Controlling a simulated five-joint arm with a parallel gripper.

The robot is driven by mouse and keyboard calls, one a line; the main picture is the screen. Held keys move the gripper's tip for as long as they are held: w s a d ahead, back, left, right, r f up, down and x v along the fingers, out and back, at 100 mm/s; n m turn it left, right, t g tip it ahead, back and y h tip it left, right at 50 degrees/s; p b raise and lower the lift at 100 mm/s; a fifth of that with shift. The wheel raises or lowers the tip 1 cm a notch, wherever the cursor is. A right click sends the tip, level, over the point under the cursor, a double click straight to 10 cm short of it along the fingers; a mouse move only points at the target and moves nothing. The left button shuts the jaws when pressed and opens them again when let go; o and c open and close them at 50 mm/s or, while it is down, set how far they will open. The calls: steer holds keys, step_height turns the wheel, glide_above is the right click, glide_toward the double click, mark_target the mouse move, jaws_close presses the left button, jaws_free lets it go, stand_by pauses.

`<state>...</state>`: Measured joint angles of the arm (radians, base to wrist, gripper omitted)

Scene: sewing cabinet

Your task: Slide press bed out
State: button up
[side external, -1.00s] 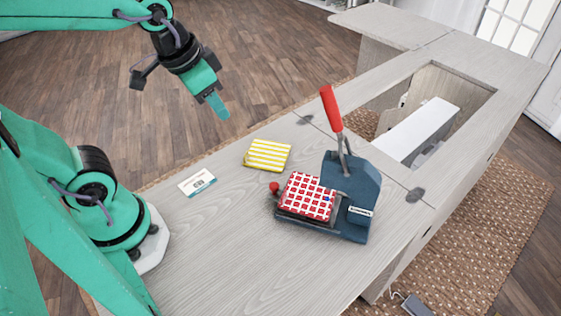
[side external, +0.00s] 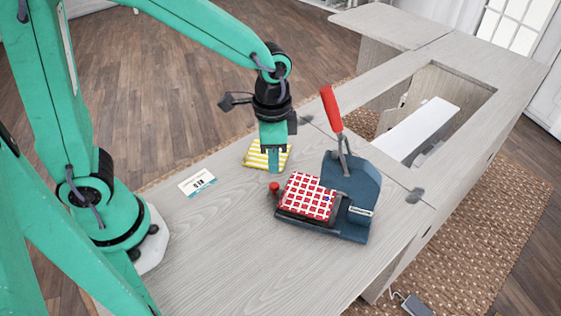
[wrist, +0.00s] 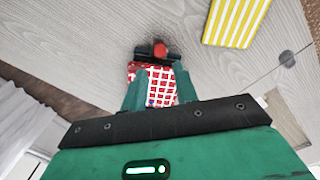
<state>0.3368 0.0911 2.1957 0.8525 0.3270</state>
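The press (side external: 352,190) is dark blue, with a raised red lever handle (side external: 331,108). Its low press bed (side external: 290,213) points toward the table's left side and carries a red-and-white checked cloth (side external: 308,197). A red knob (side external: 274,187) stands at the bed's outer end; it also shows in the wrist view (wrist: 160,50), beyond my fingertips. My gripper (side external: 273,170) points down just above the knob, apart from it as far as I can tell. In the wrist view my gripper (wrist: 158,70) has its two fingers apart, with the checked cloth visible between them.
A yellow-striped cloth (side external: 254,157) lies behind my gripper, partly hidden by it. A white card (side external: 197,182) lies to the left on the wooden tabletop (side external: 215,235). A white sewing machine (side external: 415,132) sits in the cabinet opening. The front tabletop is clear.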

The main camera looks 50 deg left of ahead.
mark_target(274, 184)
steer(key=shift+f, duration=0.15)
steer(key=shift+f, duration=3.85)
jaws_close()
